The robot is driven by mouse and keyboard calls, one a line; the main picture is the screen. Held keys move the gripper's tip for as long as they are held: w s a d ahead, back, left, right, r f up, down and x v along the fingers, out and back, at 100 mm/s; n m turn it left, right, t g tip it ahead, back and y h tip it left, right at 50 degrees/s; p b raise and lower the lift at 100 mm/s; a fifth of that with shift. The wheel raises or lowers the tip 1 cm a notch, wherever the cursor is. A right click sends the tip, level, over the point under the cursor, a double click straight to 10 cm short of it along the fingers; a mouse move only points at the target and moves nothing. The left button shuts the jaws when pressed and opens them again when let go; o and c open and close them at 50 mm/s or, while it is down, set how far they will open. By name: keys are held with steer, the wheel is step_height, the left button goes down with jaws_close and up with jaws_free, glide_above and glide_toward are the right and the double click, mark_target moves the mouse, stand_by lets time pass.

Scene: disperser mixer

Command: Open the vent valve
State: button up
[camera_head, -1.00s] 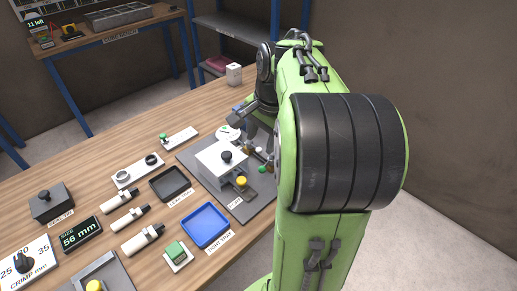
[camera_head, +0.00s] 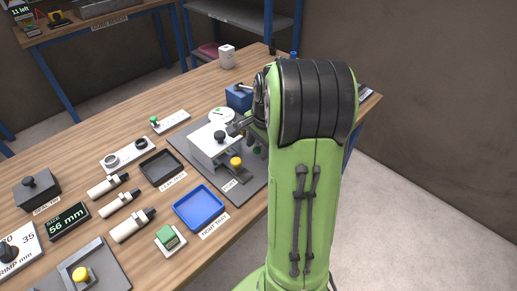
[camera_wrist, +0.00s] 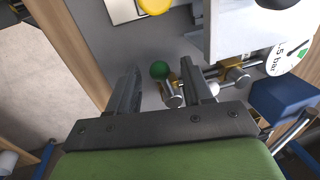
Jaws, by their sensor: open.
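In the wrist view a small valve with a green ball knob (camera_wrist: 160,70) and a brass and steel body (camera_wrist: 172,95) sits beside the white block (camera_wrist: 240,30). I take it for the vent valve, but no label on it is readable. A second steel and brass fitting (camera_wrist: 237,77) lies to its right on a pipe. My gripper (camera_wrist: 161,72) is open, with the green knob showing between its fingertips; contact cannot be told. In the head view my arm hides most of the gripper and valve. The white block (camera_head: 208,140) shows there with a black knob on top.
A gauge (camera_wrist: 291,54) and a blue box (camera_wrist: 285,100) are close on the right. A yellow button (camera_head: 236,161) stands in front of the block. A blue tray (camera_head: 186,217) and a dark tray (camera_head: 147,176) lie nearer on the wooden table.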

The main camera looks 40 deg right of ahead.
steer(key=shift+c, duration=0.5)
jaws_close()
steer(key=shift+s+n, duration=0.1)
steer(key=shift+n, duration=0.2)
steer(key=n+p, duration=0.1)
steer(key=s+n+p, duration=0.1)
steer(key=n, duration=0.1)
steer(key=shift+s+d+r+n+y, duration=0.1)
steer(key=shift+s+d+n+y, duration=0.1)
steer(key=shift+d+n+y, duration=0.15)
steer(key=n+p, duration=0.1)
steer(key=s+d+n+p, duration=0.1)
steer(key=n, duration=0.1)
steer(key=shift+d+n+y, duration=0.15)
steer(key=shift+n+y, duration=0.1)
steer(key=shift+y, duration=0.1)
steer(key=n+p, duration=0.1)
steer(key=d+n+g, duration=0.1)
steer(key=n, duration=0.1)
steer(key=shift+s+d+n+p, duration=0.25)
steer(key=shift+s+n+p, duration=0.05)
steer(key=shift+s+p, duration=0.1)
steer(key=shift+s+d+n+g+y+p, duration=0.15)
steer(key=shift+d+n+p, duration=0.3)
steer(key=shift+n, duration=0.7)
steer(key=shift+w+d+n+g+y+p, duration=0.1)
steer(key=shift+d+n+g+y+p, duration=0.3)
steer(key=shift+n, duration=0.75)
steer(key=shift+d, duration=0.15)
